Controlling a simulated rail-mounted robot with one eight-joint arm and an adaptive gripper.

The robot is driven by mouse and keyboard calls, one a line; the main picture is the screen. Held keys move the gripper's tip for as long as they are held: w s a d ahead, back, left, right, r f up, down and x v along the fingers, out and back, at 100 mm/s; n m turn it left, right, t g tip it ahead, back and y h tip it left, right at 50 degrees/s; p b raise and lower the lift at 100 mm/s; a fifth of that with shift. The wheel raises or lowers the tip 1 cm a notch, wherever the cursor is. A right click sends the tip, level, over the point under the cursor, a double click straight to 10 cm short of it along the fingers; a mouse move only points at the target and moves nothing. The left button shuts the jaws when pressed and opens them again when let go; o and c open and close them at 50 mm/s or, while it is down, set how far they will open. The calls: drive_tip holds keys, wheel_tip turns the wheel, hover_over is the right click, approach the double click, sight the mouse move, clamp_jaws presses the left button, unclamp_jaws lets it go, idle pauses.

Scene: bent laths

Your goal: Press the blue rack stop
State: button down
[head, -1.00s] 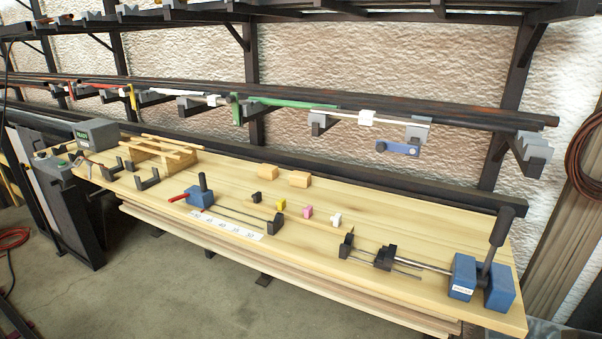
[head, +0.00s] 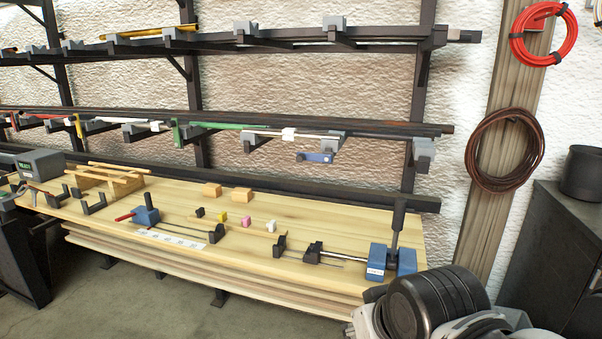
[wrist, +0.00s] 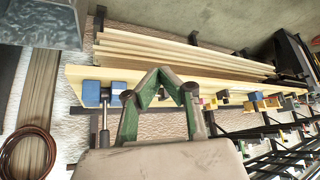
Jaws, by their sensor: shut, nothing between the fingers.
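The blue rack stop (head: 316,157) is a small blue bar with a pale round spot. It hangs below a grey bracket on the front of the middle rack level, near its right end. In the wrist view I cannot make it out. My gripper (wrist: 158,80) shows only in the wrist view, with dark and green fingers. It is shut and empty, and it appears in front of the bench, apart from the rack stop.
The wooden bench (head: 330,230) stands below the rack and bears small blocks and a blue lever fixture (head: 378,262) at its right end. A white rod (head: 262,133) lies on the middle rack brackets. Coiled hoses (head: 505,150) hang on the right wall post.

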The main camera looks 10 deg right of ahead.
drive_tip(key=w+r+m+t+b, duration=0.1)
drive_tip(key=w+r+m+t, duration=0.15)
drive_tip(key=w, duration=0.45)
drive_tip(key=w+a+r+m+t, duration=0.1)
drive_tip(key=w+m+t, duration=0.1)
drive_tip(key=w+m, duration=0.35)
drive_tip(key=w+r+m+t+b, duration=0.1)
drive_tip(key=w+r+m+t, duration=0.1)
drive_tip(key=w, duration=0.7)
drive_tip(key=m+t+h+b, duration=0.3)
drive_tip(key=m+t, duration=0.8)
drive_tip(key=m, duration=0.7)
approach(313, 158)
wheel_tip(313, 158, down, 6)
drive_tip(key=s+a, duration=0.1)
drive_tip(key=a, duration=0.1)
drive_tip(key=shift+s+d+f+m+t+h, duration=0.2)
drive_tip(key=shift+s+f+m+t, duration=0.1)
drive_tip(key=shift+m, duration=0.25)
drive_tip(key=shift+s+d+f+m+t+h, duration=0.15)
drive_tip(key=shift+s+d+f+m, duration=0.1)
drive_tip(key=shift+m, duration=0.3)
drive_tip(key=s+a+r+x, duration=0.1)
drive_tip(key=x, duration=1.2)
drive_tip(key=shift+a+r, duration=0.3)
drive_tip(key=shift+a, duration=0.2)
